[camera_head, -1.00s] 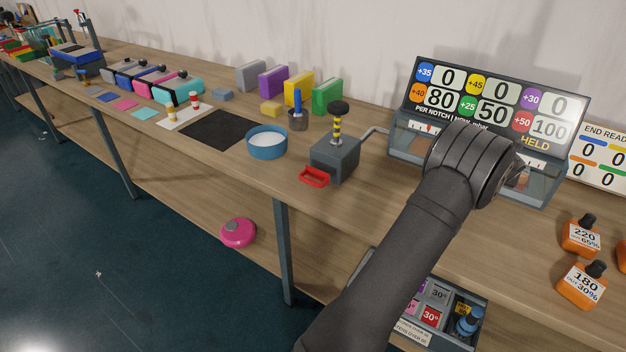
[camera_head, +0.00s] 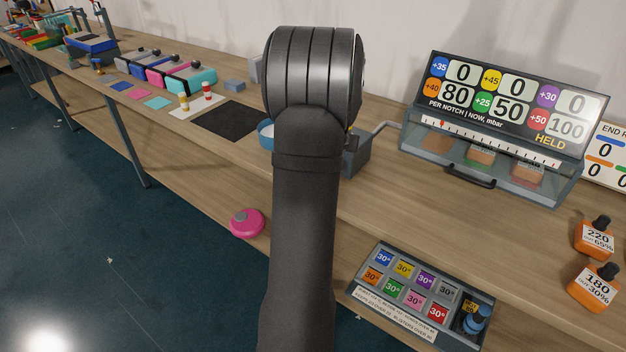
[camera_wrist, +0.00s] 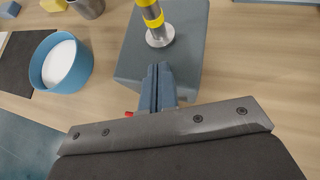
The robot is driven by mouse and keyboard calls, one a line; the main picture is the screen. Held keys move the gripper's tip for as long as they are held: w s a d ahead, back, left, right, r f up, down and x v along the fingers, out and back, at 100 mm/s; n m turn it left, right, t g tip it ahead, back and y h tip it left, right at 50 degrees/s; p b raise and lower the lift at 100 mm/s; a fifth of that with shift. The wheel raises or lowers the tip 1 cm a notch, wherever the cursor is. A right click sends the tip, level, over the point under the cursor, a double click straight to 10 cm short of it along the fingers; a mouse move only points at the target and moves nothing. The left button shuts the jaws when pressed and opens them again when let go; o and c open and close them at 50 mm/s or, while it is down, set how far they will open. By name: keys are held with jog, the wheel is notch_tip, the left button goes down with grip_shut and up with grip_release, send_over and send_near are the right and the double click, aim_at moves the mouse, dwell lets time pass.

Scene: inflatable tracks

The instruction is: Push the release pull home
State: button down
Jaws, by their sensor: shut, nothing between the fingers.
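The release pull, a red handle at the front of a grey box, shows in the wrist view only as a small red bit (camera_wrist: 129,114) just left of my fingers. The grey box (camera_wrist: 185,60) has an upright post with yellow bands (camera_wrist: 153,17) on its top. My gripper (camera_wrist: 156,68) is shut and empty, with its fingertips over the near side of the box. Whether they touch the box or the pull I cannot tell. In the head view my arm hides the pull and my fingers; only the right part of the box (camera_head: 358,155) shows.
A blue bowl with white contents (camera_wrist: 88,72) stands left of the box. A gauge display reading HELD (camera_head: 505,95) stands to the right, joined to the box by a grey pipe. A tray of coloured tiles (camera_head: 365,283) sits lower down.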

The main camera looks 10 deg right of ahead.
jog(key=s+a+f+n, duration=0.1)
jog(key=a, duration=0.1)
jog(key=s+a+f+n+h, duration=0.1)
jog(key=a, duration=0.2)
jog(key=a+f+n, duration=0.1)
jog(key=a, duration=0.2)
jog(key=shift+s+f+h, duration=0.25)
jog(key=shift+s+h, duration=0.15)
jog(key=s+a+f+n+h, duration=0.1)
jog(key=s+a+n+h, duration=0.4)
jog(key=s+a+n, duration=0.8)
jog(key=w+d+f, duration=0.1)
jog(key=w+d, duration=0.2)
jog(key=w+d+f+m, duration=0.1)
jog(key=w+d, duration=0.2)
jog(key=d, duration=0.1)
jog(key=w+d+f+m, duration=0.1)
jog(key=w+d, duration=0.2)
jog(key=d, duration=0.1)
jog(key=shift+t, duration=0.4)
jog(key=shift+s, duration=0.1)
jog(key=x, duration=0.4)
jog(key=shift+d+r, duration=0.1)
jog(key=shift+r, duration=0.2)
jog(key=shift+d+r, duration=0.15)
